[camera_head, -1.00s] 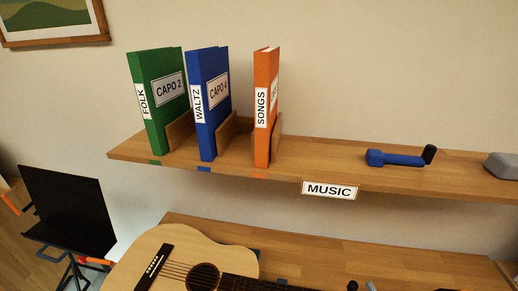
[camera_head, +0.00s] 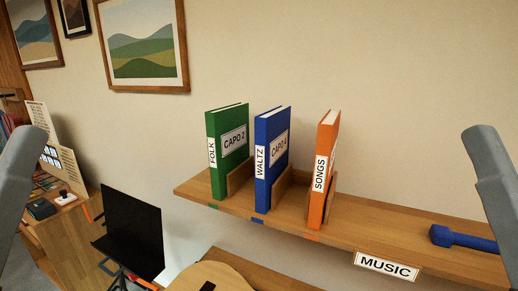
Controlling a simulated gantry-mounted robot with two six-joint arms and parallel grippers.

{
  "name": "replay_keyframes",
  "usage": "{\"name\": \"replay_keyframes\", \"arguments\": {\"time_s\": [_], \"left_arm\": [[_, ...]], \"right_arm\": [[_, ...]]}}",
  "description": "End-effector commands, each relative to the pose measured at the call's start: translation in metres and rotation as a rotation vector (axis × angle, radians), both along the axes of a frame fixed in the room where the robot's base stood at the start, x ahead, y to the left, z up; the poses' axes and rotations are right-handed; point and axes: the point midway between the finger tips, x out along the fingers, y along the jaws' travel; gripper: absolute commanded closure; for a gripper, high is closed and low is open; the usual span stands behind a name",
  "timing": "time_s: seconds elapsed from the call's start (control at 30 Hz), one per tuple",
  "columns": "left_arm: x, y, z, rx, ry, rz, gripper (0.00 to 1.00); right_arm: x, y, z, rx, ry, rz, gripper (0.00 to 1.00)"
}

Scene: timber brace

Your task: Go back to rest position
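In the head view, grey links of my two arms show at the left and right edges of the picture. Neither gripper is in view. On the wall shelf (camera_head: 370,226) stand a green FOLK binder (camera_head: 226,150), a blue WALTZ binder (camera_head: 271,155) and an orange SONGS binder (camera_head: 324,170). All three are upright, with wooden dividers beside them. A blue tool-like object (camera_head: 462,239) lies on the shelf at the right, partly hidden by my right arm.
A MUSIC label (camera_head: 387,265) is on the shelf front. A black music stand (camera_head: 132,232) stands at lower left, with part of a guitar (camera_head: 210,276) beside it. Framed pictures (camera_head: 143,42) hang above. A cluttered wooden surface (camera_head: 72,235) is at far left.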

Motion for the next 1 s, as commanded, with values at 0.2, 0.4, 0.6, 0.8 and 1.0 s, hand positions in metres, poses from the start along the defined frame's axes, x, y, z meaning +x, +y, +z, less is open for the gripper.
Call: {"name": "replay_keyframes", "arguments": {"time_s": [0.2,0.4,0.6,0.8,1.0], "left_arm": [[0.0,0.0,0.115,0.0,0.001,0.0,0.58],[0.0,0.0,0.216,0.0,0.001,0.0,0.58],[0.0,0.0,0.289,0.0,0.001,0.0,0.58],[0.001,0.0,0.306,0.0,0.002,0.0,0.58],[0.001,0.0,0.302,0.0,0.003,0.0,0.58]], "right_arm": [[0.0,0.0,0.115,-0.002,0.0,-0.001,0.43],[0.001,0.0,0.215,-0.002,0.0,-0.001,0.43],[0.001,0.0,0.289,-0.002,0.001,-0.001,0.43],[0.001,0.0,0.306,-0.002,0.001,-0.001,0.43],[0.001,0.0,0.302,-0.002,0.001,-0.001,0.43]]}}
